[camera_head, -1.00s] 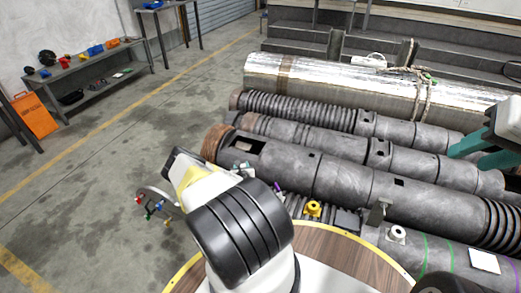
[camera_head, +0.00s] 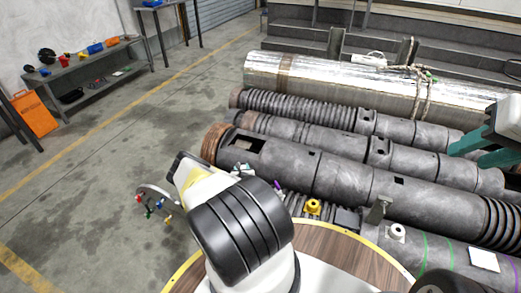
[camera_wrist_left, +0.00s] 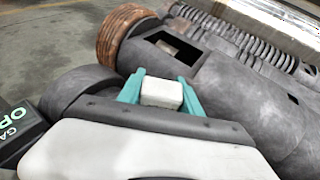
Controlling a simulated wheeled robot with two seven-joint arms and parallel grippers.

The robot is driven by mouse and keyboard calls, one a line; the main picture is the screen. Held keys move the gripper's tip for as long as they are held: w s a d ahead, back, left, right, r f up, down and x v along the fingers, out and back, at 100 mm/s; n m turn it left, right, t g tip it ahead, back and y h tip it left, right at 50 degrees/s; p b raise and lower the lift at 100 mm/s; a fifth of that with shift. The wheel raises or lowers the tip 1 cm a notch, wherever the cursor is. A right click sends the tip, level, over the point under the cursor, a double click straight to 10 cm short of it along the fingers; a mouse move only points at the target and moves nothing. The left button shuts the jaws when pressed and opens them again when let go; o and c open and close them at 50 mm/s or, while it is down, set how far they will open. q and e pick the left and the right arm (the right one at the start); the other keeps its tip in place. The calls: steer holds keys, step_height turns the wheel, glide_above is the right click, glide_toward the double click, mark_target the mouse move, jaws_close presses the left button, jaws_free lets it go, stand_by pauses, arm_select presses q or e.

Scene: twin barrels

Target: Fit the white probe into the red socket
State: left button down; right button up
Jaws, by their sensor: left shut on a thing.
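In the left wrist view a white block-shaped piece (camera_wrist_left: 162,93), which I take to be the white probe, sits between the two teal fingers of my left gripper (camera_wrist_left: 160,90). The gripper is shut on it, in front of a dark barrel with a rectangular opening. The lower part of the piece is hidden. In the head view my left arm covers most of that gripper. My right gripper (camera_head: 482,152) is at the right edge, its teal fingers apart and empty. A small red piece (camera_head: 138,199) shows on a ring at the left; I cannot tell whether it is the red socket.
Dark barrels (camera_head: 330,172) lie side by side, with a silver cylinder (camera_head: 330,80) behind them. A yellow fitting (camera_head: 313,206) and a white fitting (camera_head: 397,231) stand near the front barrels. A shelf (camera_head: 85,75) and an orange board (camera_head: 34,113) are at far left; floor between is clear.

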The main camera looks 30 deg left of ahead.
arm_select(q)
steer(key=shift+f, duration=0.2)
steer(key=shift+f, duration=0.35)
steer(key=shift+f, duration=0.2)
steer(key=c, duration=0.7)
jaws_free()
steer(key=shift+v, duration=3.9)
